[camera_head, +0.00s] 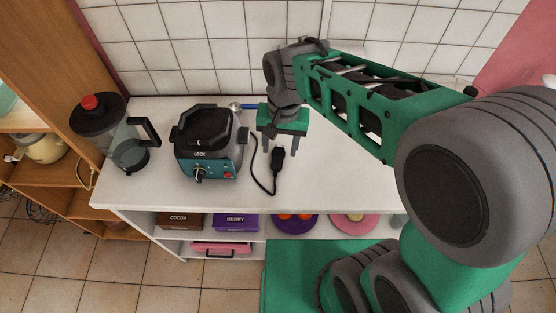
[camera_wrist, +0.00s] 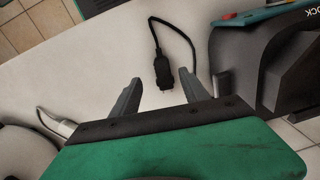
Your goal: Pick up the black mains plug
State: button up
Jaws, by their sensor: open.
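The black mains plug (camera_head: 278,155) lies on the white counter, right of the teal appliance, with its black cord looping back towards that appliance. It also shows in the wrist view (camera_wrist: 162,72), just beyond the fingertips and between their lines. My gripper (camera_head: 275,148) is above the counter near the plug, with green body and grey fingers. In the wrist view my gripper (camera_wrist: 161,78) is open, its two fingers spread apart with nothing between them. I cannot tell its exact height above the plug.
The teal and black appliance (camera_head: 205,160) marked LOCK stands left of the plug. A blender jug (camera_head: 125,145) stands farther left. A blue-handled item (camera_head: 245,106) lies behind the appliance. The white counter (camera_head: 340,190) is clear to the right. Boxes (camera_head: 236,222) and bowls fill the shelf below.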

aim_at(277, 162)
jog(key=f, duration=0.2)
jog(key=f+p, duration=0.1)
jog(key=f, duration=0.4)
jog(key=shift+w+a+f, duration=0.15)
jog(key=shift+a+f, duration=0.2)
jog(key=shift+f, duration=0.05)
grip_shut()
